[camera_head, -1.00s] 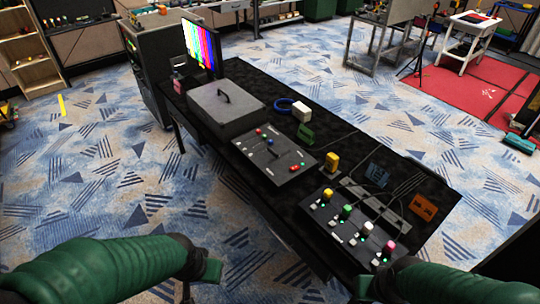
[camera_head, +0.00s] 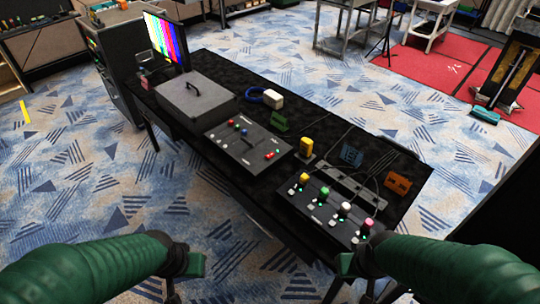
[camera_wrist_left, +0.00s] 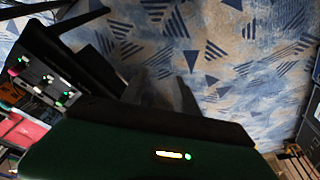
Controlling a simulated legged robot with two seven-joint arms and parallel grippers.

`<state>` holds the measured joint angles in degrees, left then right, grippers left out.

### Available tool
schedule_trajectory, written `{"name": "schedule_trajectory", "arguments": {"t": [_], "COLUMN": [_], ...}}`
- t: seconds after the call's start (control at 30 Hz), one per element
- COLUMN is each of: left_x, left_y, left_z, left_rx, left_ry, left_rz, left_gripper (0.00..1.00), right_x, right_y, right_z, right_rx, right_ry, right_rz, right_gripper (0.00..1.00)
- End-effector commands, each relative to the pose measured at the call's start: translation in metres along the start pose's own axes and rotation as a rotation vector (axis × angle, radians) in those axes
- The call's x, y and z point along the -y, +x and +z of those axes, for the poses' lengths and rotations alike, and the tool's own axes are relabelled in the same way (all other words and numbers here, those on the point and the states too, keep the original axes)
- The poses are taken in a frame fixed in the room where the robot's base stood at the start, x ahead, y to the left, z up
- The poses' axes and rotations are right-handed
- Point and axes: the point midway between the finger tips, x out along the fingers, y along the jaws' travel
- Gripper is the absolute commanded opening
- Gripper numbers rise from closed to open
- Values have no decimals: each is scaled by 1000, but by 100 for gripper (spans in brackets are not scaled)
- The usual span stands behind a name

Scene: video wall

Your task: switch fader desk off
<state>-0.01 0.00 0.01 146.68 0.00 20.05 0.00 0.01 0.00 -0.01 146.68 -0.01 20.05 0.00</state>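The black table (camera_head: 325,104) also holds a grey case (camera_head: 196,98), a colour-bar monitor (camera_head: 167,40), a blue cable coil, a power strip (camera_head: 345,184), a yellow plug and an orange block (camera_head: 398,185). Patterned carpet (camera_head: 90,200) is free in front.

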Motion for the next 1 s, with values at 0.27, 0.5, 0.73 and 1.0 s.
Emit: {"name": "schedule_trajectory", "arguments": {"t": [0.27, 0.5, 0.73, 1.0], "left_x": [0, 0, 0, 0], "left_y": [0, 0, 0, 0], "left_z": [0, 0, 0, 0], "left_rx": [0, 0, 0, 0], "left_ry": [0, 0, 0, 0], "left_rz": [0, 0, 0, 0], "left_gripper": [34, 2, 0, 0], "right_x": [0, 0, 0, 0], "right_y": [0, 0, 0, 0], "right_z": [0, 0, 0, 0], "right_rx": [0, 0, 0, 0], "right_ry": [0, 0, 0, 0], "right_rz": [0, 0, 0, 0], "right_gripper": [0, 0, 0, 0]}}
